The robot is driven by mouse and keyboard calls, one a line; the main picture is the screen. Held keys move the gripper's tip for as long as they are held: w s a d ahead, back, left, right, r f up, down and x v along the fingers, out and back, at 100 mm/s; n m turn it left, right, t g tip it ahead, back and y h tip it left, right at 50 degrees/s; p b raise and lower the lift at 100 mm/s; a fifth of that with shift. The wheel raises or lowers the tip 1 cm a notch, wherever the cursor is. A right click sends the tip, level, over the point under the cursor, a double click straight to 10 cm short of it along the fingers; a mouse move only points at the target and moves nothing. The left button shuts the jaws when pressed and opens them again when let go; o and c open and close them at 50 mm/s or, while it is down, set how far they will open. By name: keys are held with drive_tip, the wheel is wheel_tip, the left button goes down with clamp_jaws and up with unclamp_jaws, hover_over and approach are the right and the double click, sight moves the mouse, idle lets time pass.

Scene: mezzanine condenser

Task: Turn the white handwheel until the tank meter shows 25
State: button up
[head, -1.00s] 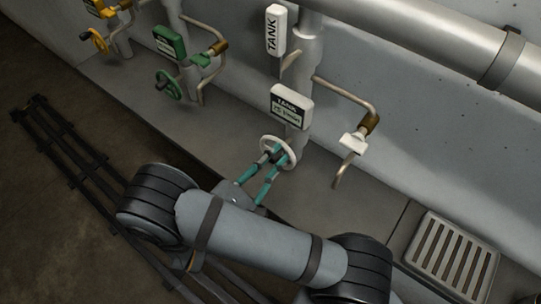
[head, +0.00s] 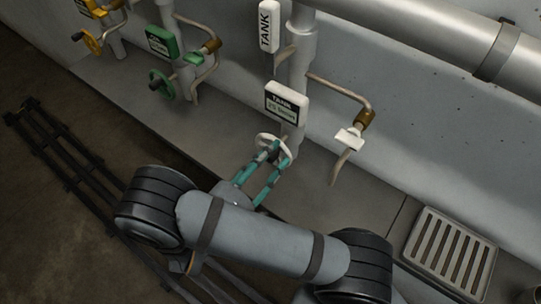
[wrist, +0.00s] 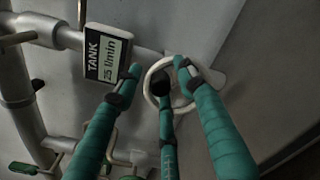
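The white handwheel (head: 272,148) is on the pipe below the white tank meter (head: 287,102). In the wrist view the handwheel (wrist: 150,88) is a pale ring and the meter (wrist: 108,52) stands left of it, its display seeming to read 25 l/min. My gripper (head: 274,156) is at the handwheel; its teal fingers also show in the wrist view (wrist: 160,70). The fingers are spread apart. The left one lies just outside the rim, the right one overlaps the rim's right side, and a third points at the hub. Firm contact is not clear.
A white tap handle (head: 349,138) is on a branch pipe at right. A green handwheel (head: 161,84) and a yellow one (head: 92,40) are farther left. A slotted grate (head: 450,252) lies at lower right. A thick pipe (head: 440,30) runs along the wall.

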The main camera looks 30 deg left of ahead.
drive_tip(key=s+a, duration=0.2)
drive_tip(key=s, duration=0.9)
drive_tip(key=shift+s, duration=0.4)
drive_tip(key=w, duration=0.4)
drive_tip(key=w+d, duration=0.1)
drive_tip(key=w, duration=0.3)
drive_tip(key=w+d, duration=0.1)
drive_tip(key=w, duration=0.3)
drive_tip(key=shift+a+r+n+p, duration=0.1)
drive_tip(key=shift+a+n+p, duration=0.25)
drive_tip(key=shift+n, duration=0.55)
drive_tip(key=shift+d, duration=0.1)
